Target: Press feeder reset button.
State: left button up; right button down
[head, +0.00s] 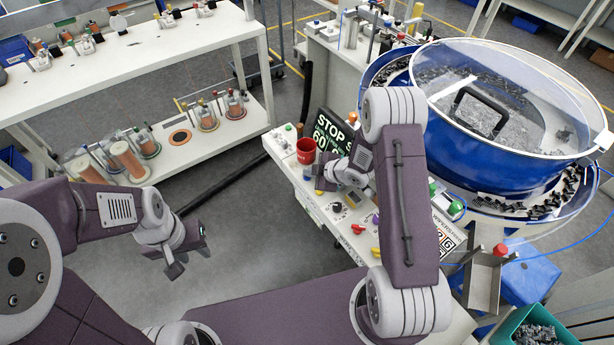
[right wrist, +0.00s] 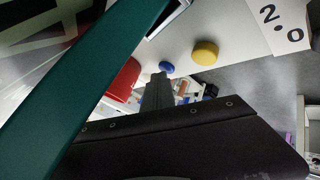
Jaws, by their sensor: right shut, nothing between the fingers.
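The feeder reset button cannot be told by label among the controls on the white console (head: 312,195). In the right wrist view a blue button (right wrist: 166,67) and a yellow button (right wrist: 205,52) sit on a pale surface, just beyond my right gripper (right wrist: 158,84). My right gripper is shut and empty. In the head view it (head: 324,178) is over the console, beside the red cup (head: 306,151) and in front of the display (head: 334,130). My left gripper (head: 188,262) hangs over the floor, away from the console; its jaw opening is unclear.
A blue bowl feeder (head: 480,165) with a clear lid stands at the right. The black display beside my right gripper is close. A green bin (head: 540,325) is at lower right.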

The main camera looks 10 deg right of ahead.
aim_at(309, 179)
jog(key=shift+r, duration=0.1)
jog(key=shift+r+p, duration=0.8)
jog(key=shift+r, duration=0.1)
notch_tip(309, 179, up, 5)
jog(key=p, duration=0.4)
dwell(0.7)
